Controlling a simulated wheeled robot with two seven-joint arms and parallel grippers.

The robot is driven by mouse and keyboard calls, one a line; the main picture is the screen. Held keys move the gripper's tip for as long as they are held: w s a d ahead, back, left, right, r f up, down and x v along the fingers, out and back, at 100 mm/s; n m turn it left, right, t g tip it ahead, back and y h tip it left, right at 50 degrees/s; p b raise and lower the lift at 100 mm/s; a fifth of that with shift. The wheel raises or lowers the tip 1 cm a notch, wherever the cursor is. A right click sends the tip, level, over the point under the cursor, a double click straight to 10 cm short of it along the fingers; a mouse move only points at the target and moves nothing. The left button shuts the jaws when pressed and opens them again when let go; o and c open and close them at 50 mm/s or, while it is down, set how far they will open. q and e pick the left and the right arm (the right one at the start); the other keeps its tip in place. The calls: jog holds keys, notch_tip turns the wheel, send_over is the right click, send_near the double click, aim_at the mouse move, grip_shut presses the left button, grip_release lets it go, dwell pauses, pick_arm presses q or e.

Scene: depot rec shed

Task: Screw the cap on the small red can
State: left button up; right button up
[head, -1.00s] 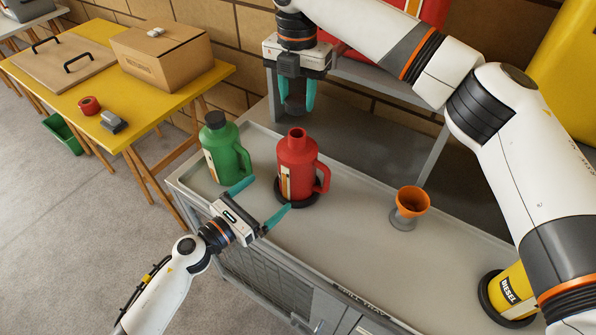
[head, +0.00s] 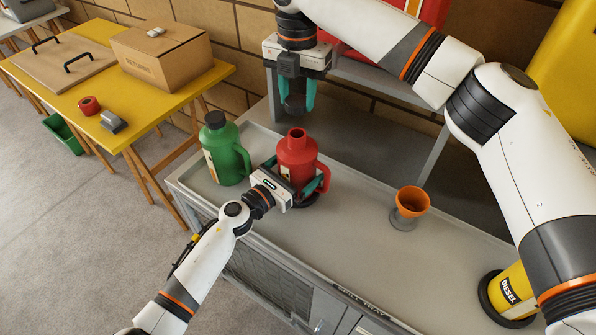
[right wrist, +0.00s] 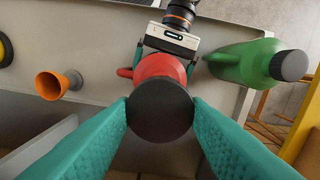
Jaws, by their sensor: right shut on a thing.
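The small red can (head: 297,165) stands upright on the grey bench top, its neck bare, its handle to the right. My left gripper (head: 294,175) is around its body, one finger on each side. The fingers look spread wide; whether they touch the can is hidden. In the right wrist view the can (right wrist: 160,66) is partly behind the dark cap (right wrist: 161,110). My right gripper (head: 297,95) is shut on this cap, pointing down. It is behind and above the can in the head view, apart from it.
A green can (head: 225,160) with a black cap stands close left of the red can. An orange funnel (head: 411,202) stands to the right, and a yellow diesel can (head: 514,290) at the far right. A grey shelf frame (head: 437,152) rises behind. The bench between the can and the funnel is clear.

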aim_at(297, 114)
pick_arm(q)
jog(key=c, duration=1.3)
jog(key=shift+o, duration=0.2)
pick_arm(e)
jog(key=shift+f, duration=2.5)
jog(key=shift+f, duration=0.1)
jog(key=shift+f, duration=0.8)
jog(key=shift+f, duration=0.55)
